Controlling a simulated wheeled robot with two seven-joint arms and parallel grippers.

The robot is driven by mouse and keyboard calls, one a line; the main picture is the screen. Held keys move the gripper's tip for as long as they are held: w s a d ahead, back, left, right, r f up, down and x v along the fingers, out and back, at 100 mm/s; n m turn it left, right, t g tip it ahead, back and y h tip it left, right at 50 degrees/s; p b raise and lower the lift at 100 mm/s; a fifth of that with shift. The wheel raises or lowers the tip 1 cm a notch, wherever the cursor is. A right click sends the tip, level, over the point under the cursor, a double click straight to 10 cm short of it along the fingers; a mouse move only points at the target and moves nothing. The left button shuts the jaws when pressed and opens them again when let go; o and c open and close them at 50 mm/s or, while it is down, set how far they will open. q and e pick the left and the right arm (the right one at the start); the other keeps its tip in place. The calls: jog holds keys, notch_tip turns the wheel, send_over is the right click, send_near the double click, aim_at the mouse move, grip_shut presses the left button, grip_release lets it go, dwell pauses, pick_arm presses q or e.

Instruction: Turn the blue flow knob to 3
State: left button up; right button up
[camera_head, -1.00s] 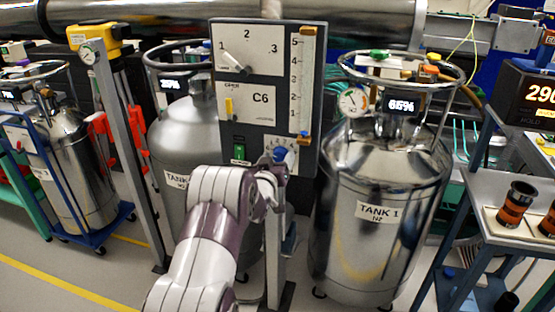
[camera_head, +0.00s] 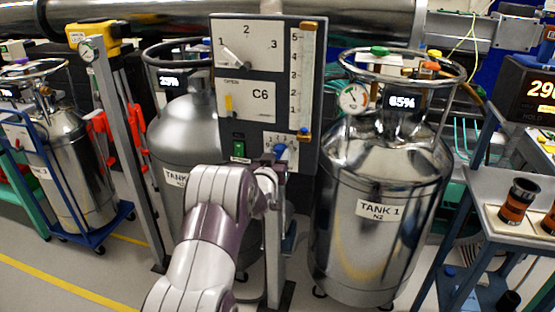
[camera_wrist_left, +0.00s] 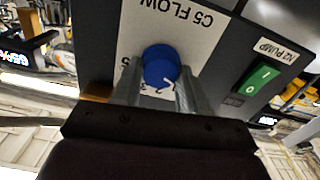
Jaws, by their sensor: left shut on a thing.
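The blue flow knob (camera_head: 281,149) sits low on the grey panel, on a white dial plate (camera_head: 300,138) that my left arm partly covers. In the left wrist view the blue knob (camera_wrist_left: 160,65) is between the two fingers of my left gripper (camera_wrist_left: 158,88), which is shut on it. That view is upside down, with a "C5 FLOW" label (camera_wrist_left: 175,18) by the knob. The knob's white pointer mark shows near the dial numbers, but I cannot tell exactly which one it points at. My right gripper is not in view.
Tank 1 (camera_head: 380,250) stands close on the right and another tank (camera_head: 185,135) behind on the left.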

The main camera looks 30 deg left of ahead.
pick_arm(q)
jog(key=m+b, duration=0.6)
jog(key=m, duration=0.1)
jog(key=shift+f, duration=0.3)
jog(key=m+b, duration=0.6)
jog(key=shift+d, duration=0.15)
jog(key=shift+m+b, duration=1.45)
jog(key=shift+m, duration=0.15)
jog(key=shift+r, duration=0.1)
jog(key=o, duration=1.1)
jog(key=shift+c, duration=0.2)
jog(key=v, duration=1.2)
jog(key=shift+s+p, duration=0.35)
